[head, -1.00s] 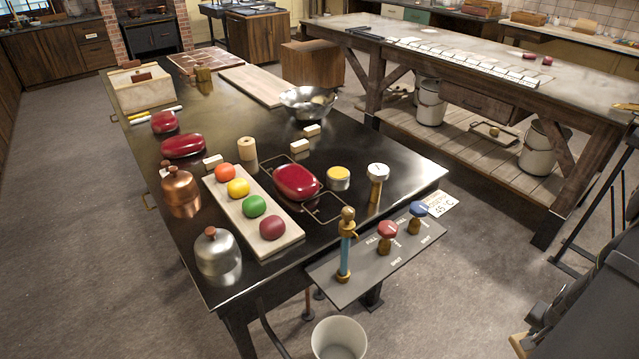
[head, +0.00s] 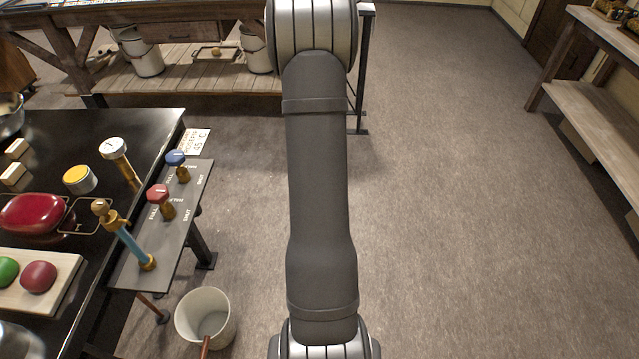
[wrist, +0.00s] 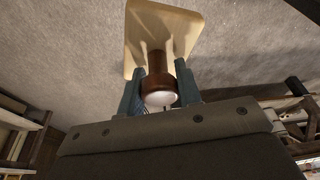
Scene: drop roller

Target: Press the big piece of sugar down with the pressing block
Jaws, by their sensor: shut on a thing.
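My gripper (wrist: 160,84) is shut on the brown handle of the pressing block, between its two blue-grey fingers. The pressing block (wrist: 165,25) is a cream, flat rectangular plate on that handle and is held over bare floor in the wrist view. In the head view my arm runs down the middle and the gripper itself is out of sight. A glossy red lump (head: 32,213), which looks like sugar, sits on the black table at the left, beside a wire frame. I cannot tell whether it is the big piece. The gripper is not seen near it.
The black table (head: 150,122) has a side panel (head: 180,225) with upright red and blue knobs and a blue-handled lever. A white bucket (head: 206,318) stands on the floor below. A wooden workbench (head: 185,78) is behind. The floor at right is open, up to wooden shelving (head: 590,85).

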